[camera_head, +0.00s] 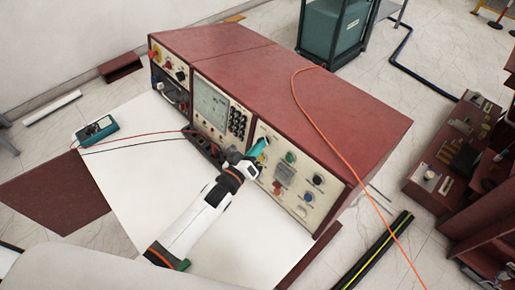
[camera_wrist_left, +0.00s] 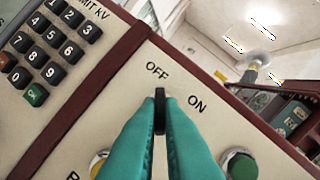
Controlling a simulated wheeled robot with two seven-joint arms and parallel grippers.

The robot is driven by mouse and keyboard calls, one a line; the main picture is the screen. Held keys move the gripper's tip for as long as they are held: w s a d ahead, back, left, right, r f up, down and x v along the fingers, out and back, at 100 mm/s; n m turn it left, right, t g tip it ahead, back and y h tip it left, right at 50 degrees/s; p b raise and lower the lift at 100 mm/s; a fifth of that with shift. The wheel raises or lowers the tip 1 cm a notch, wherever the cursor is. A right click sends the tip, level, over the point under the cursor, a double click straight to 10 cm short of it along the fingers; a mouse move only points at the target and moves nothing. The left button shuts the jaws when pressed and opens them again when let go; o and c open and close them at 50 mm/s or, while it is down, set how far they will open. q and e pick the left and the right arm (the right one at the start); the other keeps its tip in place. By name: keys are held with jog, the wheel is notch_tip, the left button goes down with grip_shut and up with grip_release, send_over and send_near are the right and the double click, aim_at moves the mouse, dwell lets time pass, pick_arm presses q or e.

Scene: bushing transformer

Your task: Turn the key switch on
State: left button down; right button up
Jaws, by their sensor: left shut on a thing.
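The key switch (camera_wrist_left: 160,110) is a dark upright key on the cream panel in the left wrist view. It points at the "OFF" label, with "ON" to its right. My left gripper (camera_wrist_left: 160,128) has its teal fingers shut on the key. In the head view the left gripper (camera_head: 257,150) reaches the upper left of the right-hand panel (camera_head: 325,202), and its fingers hide the key there. My right gripper is not in view.
A green button (camera_wrist_left: 240,166) and a yellow-ringed button (camera_wrist_left: 98,163) flank the fingers below the switch. A keypad (camera_wrist_left: 47,45) is on the panel to the left. An orange cable (camera_head: 312,118) crosses the red cabinet (camera_head: 290,75). A teal meter (camera_head: 97,129) lies on the white tabletop (camera_head: 120,185).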

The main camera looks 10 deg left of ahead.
pick_arm(q)
jog(key=shift+w+a+m+g+h+b, duration=0.15)
jog(key=shift+m+g+h+b, duration=0.75)
jog(key=shift+m, duration=2.6)
jog(key=shift+w+a+m+g+h+b, duration=0.15)
jog(key=shift+m+g+h+b, duration=0.75)
jog(key=shift+m, duration=2.6)
jog(key=shift+w+a+m+g+h+b, duration=0.1)
jog(key=shift+a+m+g+h+b, duration=0.3)
jog(key=shift+m+h, duration=2)
jog(key=m+y, duration=0.2)
jog(key=shift+d+m, duration=0.2)
jog(key=shift+m, duration=0.2)
jog(key=c, duration=1.6)
grip_release()
jog(key=shift+s, duration=0.1)
jog(key=b+v, duration=0.3)
jog(key=v, duration=0.9)
jog(key=shift+r, duration=0.1)
